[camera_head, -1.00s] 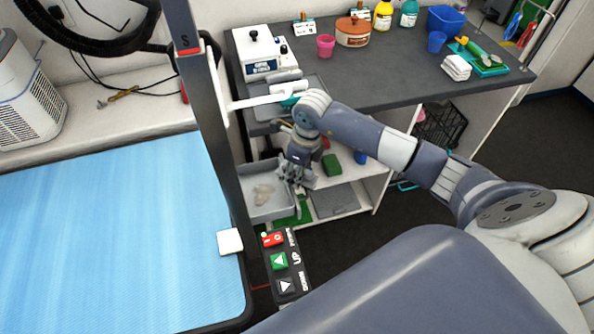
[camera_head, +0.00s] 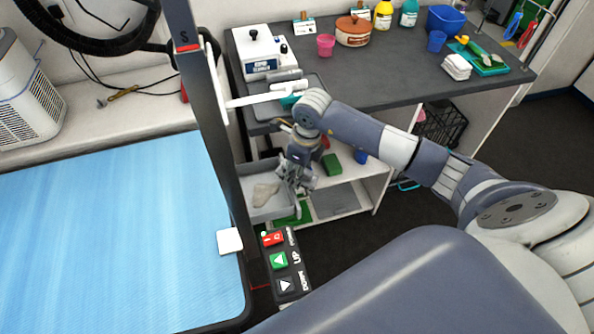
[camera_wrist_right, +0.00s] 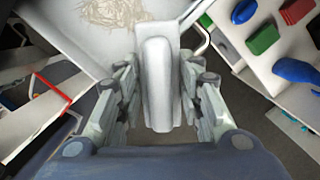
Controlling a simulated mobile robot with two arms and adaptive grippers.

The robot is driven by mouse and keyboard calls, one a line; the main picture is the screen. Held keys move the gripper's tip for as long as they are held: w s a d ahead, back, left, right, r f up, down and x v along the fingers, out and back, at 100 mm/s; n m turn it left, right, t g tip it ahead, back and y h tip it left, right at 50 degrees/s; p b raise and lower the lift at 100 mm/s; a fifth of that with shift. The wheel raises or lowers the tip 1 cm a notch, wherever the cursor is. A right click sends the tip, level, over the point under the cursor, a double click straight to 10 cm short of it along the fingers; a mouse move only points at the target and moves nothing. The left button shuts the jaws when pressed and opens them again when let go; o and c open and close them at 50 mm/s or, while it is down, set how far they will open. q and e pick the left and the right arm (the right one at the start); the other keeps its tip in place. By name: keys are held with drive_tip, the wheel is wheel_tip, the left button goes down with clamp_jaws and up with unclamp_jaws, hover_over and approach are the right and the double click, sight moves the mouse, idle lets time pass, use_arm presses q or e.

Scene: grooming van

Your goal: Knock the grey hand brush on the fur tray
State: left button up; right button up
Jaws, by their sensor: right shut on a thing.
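My right gripper (camera_head: 300,178) is low beside the grooming table, at the near edge of the fur tray. In the wrist view the gripper (camera_wrist_right: 160,95) is shut on the pale grey hand brush (camera_wrist_right: 157,75), whose handle lies between the fingers. The brush's wider end reaches the rim of the fur tray; I cannot tell whether they touch. The grey fur tray (camera_head: 268,212) holds a clump of pale fur (camera_head: 265,192), and the tray also shows in the wrist view (camera_wrist_right: 90,38). In the head view the gripper mostly hides the brush. My left gripper is out of view.
The blue grooming table (camera_head: 110,240) and its dark post stand left of my arm. A control box (camera_head: 280,262) hangs near the tray. Shelves with a green block (camera_head: 332,165) are to the right. A dark counter (camera_head: 370,80) with bottles and tubs is above.

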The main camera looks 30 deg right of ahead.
drive_tip(key=shift+r+p, duration=1.9)
drive_tip(key=shift+r, duration=1.1)
